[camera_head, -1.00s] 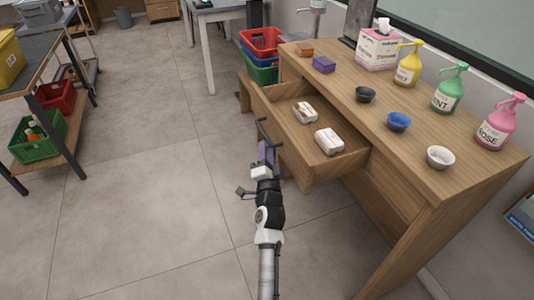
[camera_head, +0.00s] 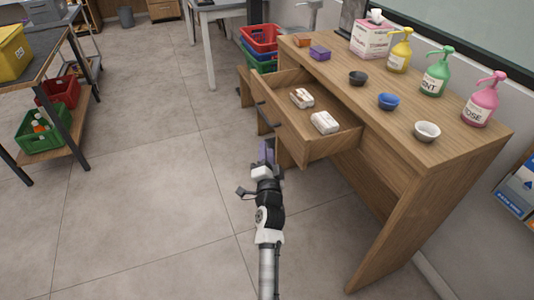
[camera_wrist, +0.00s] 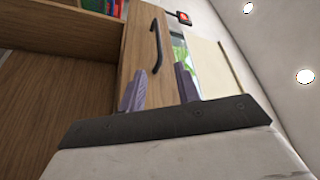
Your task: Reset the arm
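My arm reaches forward from the bottom of the head view, low over the floor. My gripper (camera_head: 266,152) is near the front of the open drawer (camera_head: 285,125) of the wooden desk (camera_head: 450,150). In the wrist view my gripper (camera_wrist: 160,88) has its two purple-grey fingers apart with nothing between them. A black bar handle on a wooden front (camera_wrist: 140,55) shows beyond the fingers. I cannot tell the exact gap between them. Two white packages, one farther back (camera_head: 302,98) and one nearer (camera_head: 325,122), lie in the drawer.
A shelf cart with a green crate (camera_head: 42,134) stands left. The floor between is clear.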

